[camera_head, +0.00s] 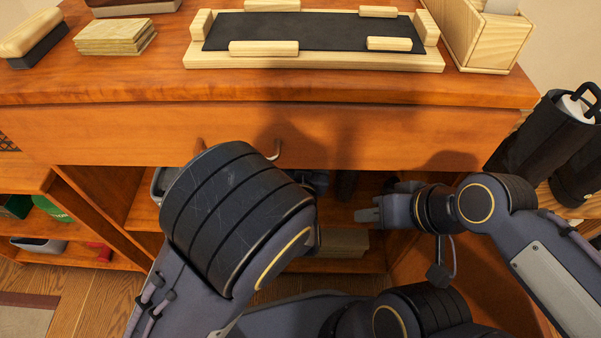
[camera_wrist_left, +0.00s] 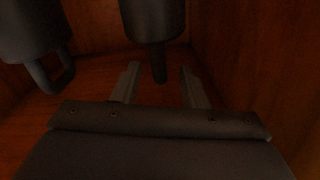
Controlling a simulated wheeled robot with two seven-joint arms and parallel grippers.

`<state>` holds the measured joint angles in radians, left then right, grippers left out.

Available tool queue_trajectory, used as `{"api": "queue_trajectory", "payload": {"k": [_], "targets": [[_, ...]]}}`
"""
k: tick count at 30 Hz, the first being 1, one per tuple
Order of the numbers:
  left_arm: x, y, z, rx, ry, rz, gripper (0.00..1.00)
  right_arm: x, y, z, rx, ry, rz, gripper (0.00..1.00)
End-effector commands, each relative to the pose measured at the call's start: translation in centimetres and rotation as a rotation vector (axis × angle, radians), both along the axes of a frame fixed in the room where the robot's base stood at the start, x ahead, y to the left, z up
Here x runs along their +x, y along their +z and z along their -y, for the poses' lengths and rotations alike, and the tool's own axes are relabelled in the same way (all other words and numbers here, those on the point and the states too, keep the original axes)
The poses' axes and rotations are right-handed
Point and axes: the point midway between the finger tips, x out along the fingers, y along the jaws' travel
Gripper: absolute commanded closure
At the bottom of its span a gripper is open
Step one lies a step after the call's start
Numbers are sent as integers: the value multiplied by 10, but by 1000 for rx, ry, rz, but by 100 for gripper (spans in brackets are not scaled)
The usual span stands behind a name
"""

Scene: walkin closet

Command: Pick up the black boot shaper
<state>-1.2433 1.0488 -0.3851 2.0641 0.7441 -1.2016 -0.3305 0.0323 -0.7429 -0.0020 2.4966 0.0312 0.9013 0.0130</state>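In the left wrist view, a black boot shaper (camera_wrist_left: 153,22) shows as a dark cylinder at the top middle, with a narrow handle (camera_wrist_left: 159,68) pointing toward my fingers. A second similar black shaper (camera_wrist_left: 30,28) with a looped handle is at the upper left. My left gripper (camera_wrist_left: 160,87) is open; its two fingers are apart, with the handle end in line with the gap between them. I cannot tell how deep it lies between them. In the head view my left arm hides this gripper. My right gripper (camera_head: 368,214) is in front of the cabinet opening, holding nothing I can see.
The wooden cabinet's top (camera_head: 120,77) overhangs the shelf compartments. A tray with a black mat (camera_head: 315,31), wooden blocks (camera_head: 115,37) and a brush (camera_head: 32,38) stand on it. Black cylinders (camera_head: 545,135) stand at the right. Wooden walls (camera_wrist_left: 245,60) close in around my left gripper.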

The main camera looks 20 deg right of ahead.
Motion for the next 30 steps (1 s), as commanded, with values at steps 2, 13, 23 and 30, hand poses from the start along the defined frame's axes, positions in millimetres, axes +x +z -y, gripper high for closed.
{"api": "queue_trajectory", "payload": {"k": [2,13,23,30], "targets": [[6,0,1,-1,1,2,61,0,-2,0,0,0,0,66],[7,1,2,1,-1,0,78,0,-1,0,0,0,0,66],[7,0,2,1,0,0,100,0,-1,0,0,0,0,66],[7,1,2,1,0,0,100,0,-1,0,0,0,0,66]]}}
